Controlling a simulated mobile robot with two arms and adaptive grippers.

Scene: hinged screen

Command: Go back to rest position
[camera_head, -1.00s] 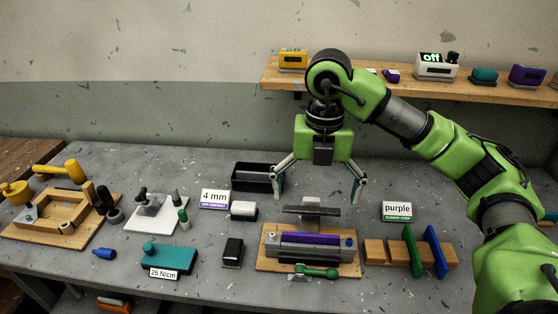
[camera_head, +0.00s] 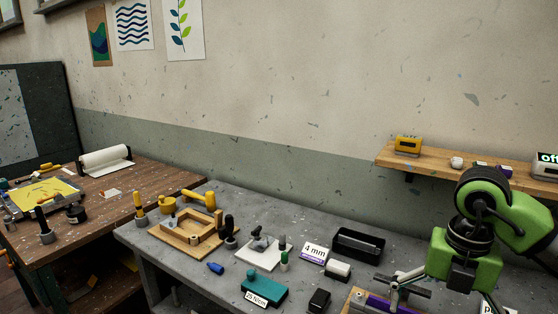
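My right gripper (camera_head: 443,300) hangs at the lower right of the head view, fingers pointing down and spread apart. It is open, and I see nothing between the fingers. Its left finger shows in front of the wooden jig with the purple strip (camera_head: 385,303), which is cut off by the bottom edge. Whether the finger touches the jig cannot be told. The right finger is partly cut off near the bottom edge. My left gripper is not in view.
The grey bench (camera_head: 215,268) holds a black bin (camera_head: 358,244), a wooden frame (camera_head: 188,235), a teal box (camera_head: 264,287) and a white block (camera_head: 262,254). A shelf (camera_head: 430,163) is behind my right arm. A brown table (camera_head: 110,205) stands left.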

